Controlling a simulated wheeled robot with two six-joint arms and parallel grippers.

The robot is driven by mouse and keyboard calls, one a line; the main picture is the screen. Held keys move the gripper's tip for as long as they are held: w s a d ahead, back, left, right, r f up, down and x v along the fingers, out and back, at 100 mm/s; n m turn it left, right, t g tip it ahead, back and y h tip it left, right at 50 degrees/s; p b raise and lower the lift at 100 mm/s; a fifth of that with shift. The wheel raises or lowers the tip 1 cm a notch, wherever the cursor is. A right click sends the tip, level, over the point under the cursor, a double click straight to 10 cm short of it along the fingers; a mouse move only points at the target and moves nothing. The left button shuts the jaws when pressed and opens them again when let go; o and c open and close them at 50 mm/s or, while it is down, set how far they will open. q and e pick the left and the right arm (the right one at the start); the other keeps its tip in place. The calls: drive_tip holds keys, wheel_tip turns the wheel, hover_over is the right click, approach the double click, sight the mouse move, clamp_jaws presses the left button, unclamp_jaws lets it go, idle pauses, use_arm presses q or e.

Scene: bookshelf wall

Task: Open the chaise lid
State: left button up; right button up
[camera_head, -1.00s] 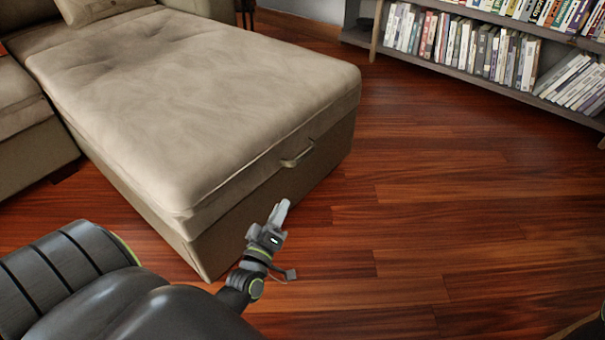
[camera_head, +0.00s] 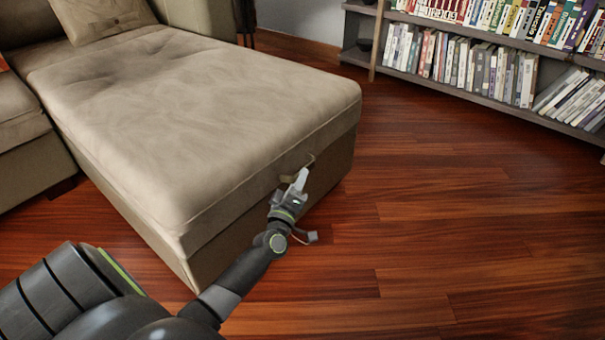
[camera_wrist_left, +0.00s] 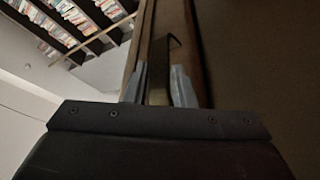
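The beige chaise has a padded lid (camera_head: 200,110) that lies flat and closed on its base (camera_head: 230,252). A small strap-like handle (camera_head: 310,161) is on the lid's front edge, partly hidden by my left gripper. My left gripper (camera_head: 301,178) is right at the handle, pointing toward it. In the left wrist view, my left gripper's fingers (camera_wrist_left: 158,84) stand apart, and the dark handle (camera_wrist_left: 170,45) shows between them. I cannot tell whether either finger touches it. My right gripper is not in view.
A bookshelf (camera_head: 455,77) stands at the back right. The wooden floor (camera_head: 450,230) right of the chaise is clear. A sofa section (camera_head: 25,135) adjoins the chaise on the left, and a cushion (camera_head: 100,15) lies at the back.

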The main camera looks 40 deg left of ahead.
use_arm(q)
drive_tip(key=shift+x, duration=1.45)
clamp_jaws()
